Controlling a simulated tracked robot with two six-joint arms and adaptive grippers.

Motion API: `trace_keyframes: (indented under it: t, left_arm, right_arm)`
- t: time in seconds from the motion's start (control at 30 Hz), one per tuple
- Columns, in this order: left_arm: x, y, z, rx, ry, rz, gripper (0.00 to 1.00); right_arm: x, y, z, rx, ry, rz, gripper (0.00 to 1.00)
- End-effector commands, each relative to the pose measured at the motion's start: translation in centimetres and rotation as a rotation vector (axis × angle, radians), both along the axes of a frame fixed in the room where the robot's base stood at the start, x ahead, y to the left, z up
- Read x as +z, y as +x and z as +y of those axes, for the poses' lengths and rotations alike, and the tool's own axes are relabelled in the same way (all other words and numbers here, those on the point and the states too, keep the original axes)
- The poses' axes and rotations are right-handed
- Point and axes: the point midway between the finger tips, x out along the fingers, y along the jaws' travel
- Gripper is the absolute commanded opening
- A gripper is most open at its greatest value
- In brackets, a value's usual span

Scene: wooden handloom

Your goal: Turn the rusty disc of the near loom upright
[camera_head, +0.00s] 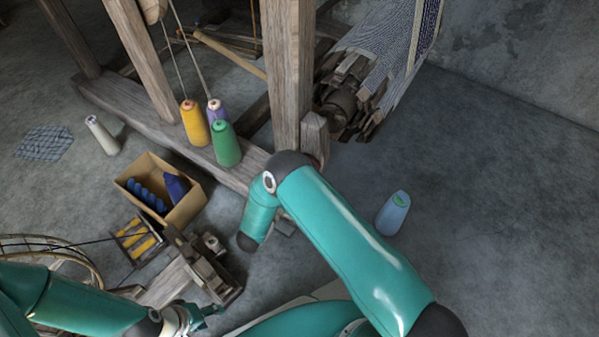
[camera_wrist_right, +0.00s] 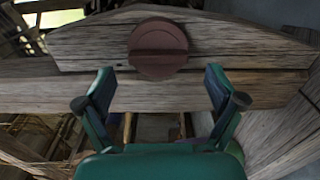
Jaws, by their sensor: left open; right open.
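The rusty disc (camera_wrist_right: 158,40) shows in the right wrist view as a round reddish-brown plate on a weathered wooden beam of the loom (camera_wrist_right: 265,45). A line across its face runs roughly level. My right gripper (camera_wrist_right: 160,82) is open, its two teal fingers apart below and to either side of the disc, with nothing between them. In the head view the loom's post (camera_head: 285,70) shows, but the disc is not visible and my right arm hides its own gripper. My left gripper (camera_head: 203,314) is open at the bottom of the head view, away from the disc.
Yellow (camera_head: 194,125), purple and green (camera_head: 226,146) yarn cones stand on the loom's base beam. A cardboard box (camera_head: 190,208) with blue yarn, a wooden device (camera_head: 208,265) and a white cone (camera_head: 102,135) are on the floor.

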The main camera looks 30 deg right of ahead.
Motion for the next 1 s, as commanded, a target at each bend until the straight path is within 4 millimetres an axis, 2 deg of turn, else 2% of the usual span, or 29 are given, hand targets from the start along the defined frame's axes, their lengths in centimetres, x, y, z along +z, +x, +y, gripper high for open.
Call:
trace_keyframes:
  t: [0.3,0.5,0.67,1.0]
  left_arm:
    - [0.0,0.0,0.0,0.000,0.000,0.000,0.52]
    - [0.0,0.0,0.0,0.000,0.000,0.000,0.52]
    - [0.0,0.0,0.0,0.000,0.000,0.000,0.52]
    - [-0.1,0.0,0.0,0.000,0.000,0.000,0.52]
  right_arm:
    - [0.0,-3.1,5.6,0.008,-0.002,0.000,0.94]
    - [-0.1,-4.6,8.1,0.006,-0.001,0.000,0.94]
    - [-0.1,-5.2,9.0,0.004,0.000,0.000,0.94]
    - [-0.1,-5.2,9.0,0.003,0.000,0.000,0.94]
